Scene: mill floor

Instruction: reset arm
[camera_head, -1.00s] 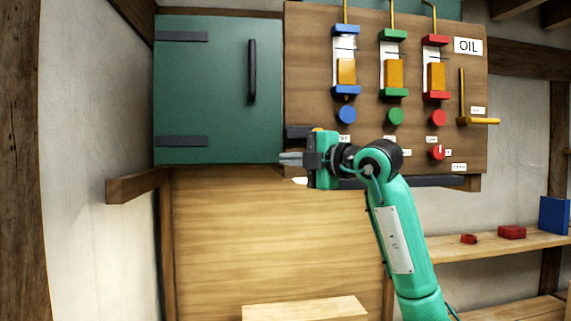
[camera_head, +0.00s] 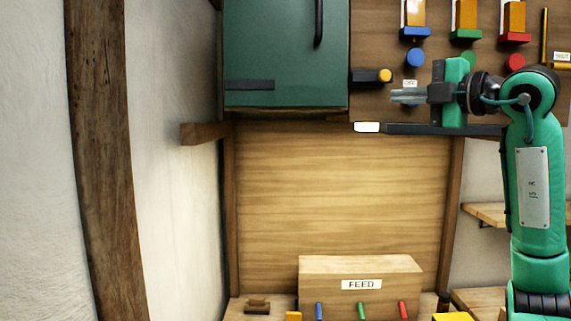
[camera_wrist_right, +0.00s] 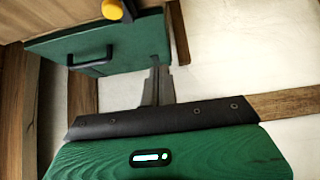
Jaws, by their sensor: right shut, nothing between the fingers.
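My right gripper (camera_head: 408,96) is in front of the lower left part of the brown oil panel (camera_head: 385,60), its fingers pointing left. The fingers are together with nothing between them. It also shows in the right wrist view (camera_wrist_right: 157,85), apart from the green cabinet door. My green right arm (camera_head: 535,185) reaches up from the lower right. My left gripper is not in either view.
The green cabinet (camera_head: 285,55) with a black handle (camera_head: 319,22) is left of the panel. A yellow-tipped black knob (camera_head: 385,76) sits close to my gripper. Below stands a wooden FEED box (camera_head: 360,268) with coloured levers. A wooden post (camera_head: 100,160) is at left.

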